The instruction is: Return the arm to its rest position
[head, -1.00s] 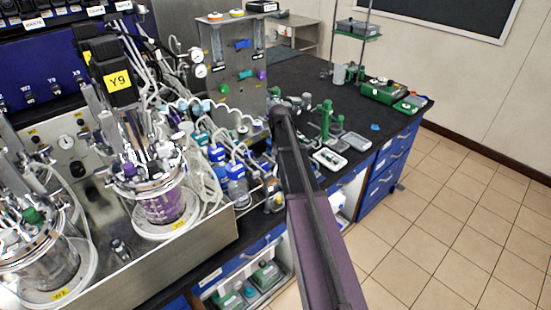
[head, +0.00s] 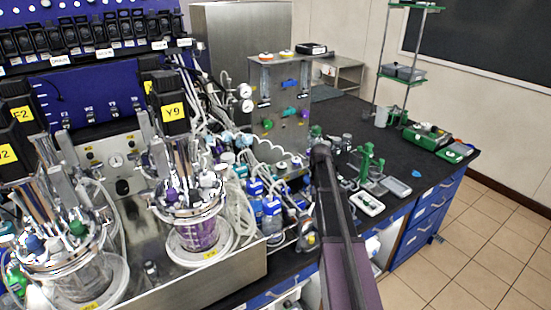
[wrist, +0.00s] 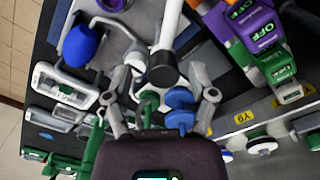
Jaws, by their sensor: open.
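My arm (head: 345,255) reaches from the bottom of the head view up to the bench, beside the right end of the bioreactor station. Its gripper end is not clearly visible there. In the wrist view my gripper (wrist: 158,75) is open, with its two grey fingers spread apart and nothing held between them. A white rod (wrist: 170,25) with a dark round end and blue knobs (wrist: 180,108) show between and behind the fingers. Whether the fingers touch any of these I cannot tell.
Two glass bioreactor vessels (head: 200,230) stand in a steel tray left of my arm. Small blue-capped bottles (head: 268,205) crowd close to it. Green stands (head: 367,160) and white-grey devices (head: 367,203) lie to its right. The tiled floor (head: 490,250) at right is clear.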

